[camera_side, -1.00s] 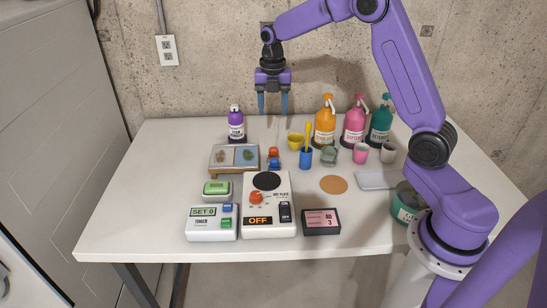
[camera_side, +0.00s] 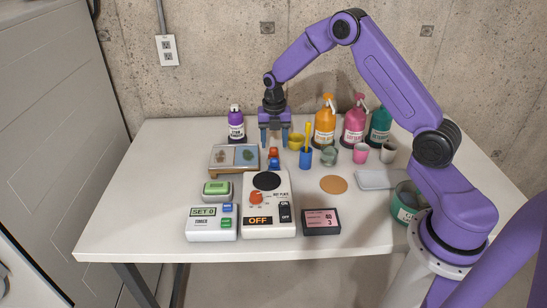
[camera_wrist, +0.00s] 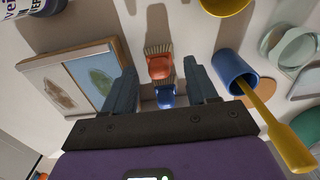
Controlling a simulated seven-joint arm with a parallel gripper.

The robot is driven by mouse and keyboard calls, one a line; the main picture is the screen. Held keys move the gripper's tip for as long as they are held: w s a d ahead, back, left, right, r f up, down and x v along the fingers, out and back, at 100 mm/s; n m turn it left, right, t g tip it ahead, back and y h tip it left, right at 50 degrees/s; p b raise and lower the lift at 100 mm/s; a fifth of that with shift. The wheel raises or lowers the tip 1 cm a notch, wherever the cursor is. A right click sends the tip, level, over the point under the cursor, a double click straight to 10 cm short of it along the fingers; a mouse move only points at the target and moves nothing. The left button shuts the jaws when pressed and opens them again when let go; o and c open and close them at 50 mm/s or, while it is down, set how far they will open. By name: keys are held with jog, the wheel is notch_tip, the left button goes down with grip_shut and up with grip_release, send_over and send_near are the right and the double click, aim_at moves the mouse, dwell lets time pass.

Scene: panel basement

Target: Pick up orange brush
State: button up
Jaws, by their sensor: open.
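The orange brush (camera_wrist: 159,67) shows in the wrist view as a small orange block with pale bristles, lying between my two fingers. In the side view the orange brush (camera_side: 274,153) is on the table just below my gripper (camera_side: 274,142). A similar blue brush (camera_wrist: 166,98) lies right beside it, nearer the palm in the wrist view. My gripper is open and empty, pointing down, with one finger on each side of the brushes. I cannot tell how high the fingertips are above the table.
A framed two-panel tray (camera_side: 213,168) stands to the left. A hot plate (camera_side: 269,219) is in front.

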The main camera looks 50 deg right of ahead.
aim_at(273, 147)
jog(key=f, duration=0.4)
jog(key=shift+s+a, duration=0.2)
jog(key=shift+a, duration=0.15)
jog(key=shift+f, duration=0.6)
jog(key=c, duration=0.8)
